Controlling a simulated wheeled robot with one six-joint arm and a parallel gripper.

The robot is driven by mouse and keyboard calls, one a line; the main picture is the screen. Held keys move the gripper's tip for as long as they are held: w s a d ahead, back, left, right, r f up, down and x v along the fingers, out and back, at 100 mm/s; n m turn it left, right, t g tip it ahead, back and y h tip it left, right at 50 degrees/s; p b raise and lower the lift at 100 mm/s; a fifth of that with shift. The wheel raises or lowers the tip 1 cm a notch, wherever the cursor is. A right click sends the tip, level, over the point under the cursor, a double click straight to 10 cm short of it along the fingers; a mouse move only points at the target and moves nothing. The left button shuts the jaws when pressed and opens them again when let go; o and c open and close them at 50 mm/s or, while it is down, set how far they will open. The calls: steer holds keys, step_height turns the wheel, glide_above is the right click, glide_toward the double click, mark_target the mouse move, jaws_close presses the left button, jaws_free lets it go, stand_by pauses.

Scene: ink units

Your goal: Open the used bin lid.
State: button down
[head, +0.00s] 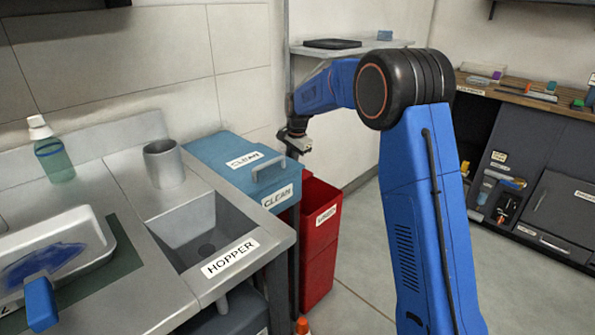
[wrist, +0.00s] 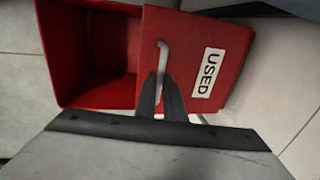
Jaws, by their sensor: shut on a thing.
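The used bin is red and stands on the floor beside the sink unit in the head view (head: 318,255). In the wrist view its open box (wrist: 92,85) shows a dark red inside at left. The red lid (wrist: 222,38), with a white USED label, lies at right of the opening, leaving much of the box uncovered. A pale bar handle (wrist: 162,55) is on the lid. My gripper (wrist: 160,88) is shut on this handle. In the head view my gripper (head: 296,143) is above the back of the bin, and its fingertips are hard to make out.
A blue CLEAN bin (head: 225,165) with a lid handle stands left of the red bin. The metal HOPPER sink (head: 200,230) is in front of it. A wall shelf (head: 350,48) hangs behind my arm. Floor right of the red bin is clear.

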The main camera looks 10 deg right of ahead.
steer(key=shift+w, duration=0.15)
steer(key=c, duration=1.8)
jaws_free()
steer(key=shift+c, duration=0.2)
step_height(320, 180, up, 17)
steer(key=s+d, duration=0.2)
steer(key=shift+s, duration=0.4)
steer(key=shift+s+r, duration=0.1)
